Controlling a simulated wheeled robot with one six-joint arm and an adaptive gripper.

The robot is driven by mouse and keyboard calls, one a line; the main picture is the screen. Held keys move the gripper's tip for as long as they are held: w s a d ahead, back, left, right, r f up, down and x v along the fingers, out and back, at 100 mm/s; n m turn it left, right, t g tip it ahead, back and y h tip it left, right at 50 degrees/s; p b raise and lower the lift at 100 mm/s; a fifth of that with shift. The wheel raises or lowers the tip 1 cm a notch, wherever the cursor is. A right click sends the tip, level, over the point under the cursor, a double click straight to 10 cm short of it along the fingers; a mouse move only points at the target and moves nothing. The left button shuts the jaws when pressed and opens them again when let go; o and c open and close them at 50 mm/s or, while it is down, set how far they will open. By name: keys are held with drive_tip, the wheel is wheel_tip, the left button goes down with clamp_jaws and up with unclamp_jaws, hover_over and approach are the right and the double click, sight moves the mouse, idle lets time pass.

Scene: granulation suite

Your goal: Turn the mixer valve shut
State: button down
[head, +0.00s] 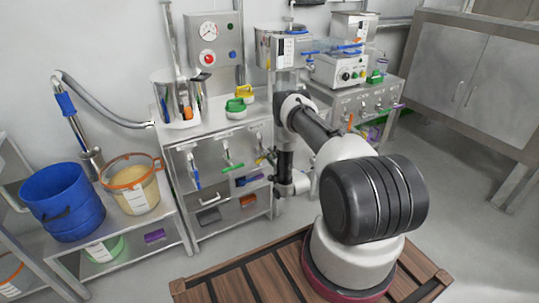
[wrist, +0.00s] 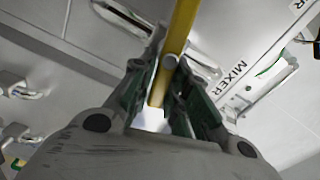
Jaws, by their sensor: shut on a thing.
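The mixer valve's yellow lever (wrist: 183,30) runs between my fingers in the wrist view, beside a plate lettered MIXER (wrist: 230,78). My gripper (wrist: 168,85) is shut on this lever. In the head view my gripper (head: 270,158) is at the right side of the steel cabinet front, with a little of the yellow lever (head: 261,161) showing. The valve's pivot and body are mostly hidden by the fingers and arm, so I cannot tell its exact angle.
A green-handled valve (head: 227,155) and a blue-handled valve (head: 193,170) sit left on the same cabinet (head: 235,217). A blue bucket (head: 66,202) and an orange-rimmed bucket (head: 131,182) stand on the left shelf.

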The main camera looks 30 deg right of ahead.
drive_tip(key=shift+f+m, duration=0.35)
drive_tip(key=shift+m, duration=0.85)
drive_tip(key=c, duration=1.4)
unclamp_jaws()
drive_tip(key=shift+m, duration=0.3)
drive_tip(key=s, duration=1.2)
drive_tip(key=shift+d, duration=0.3)
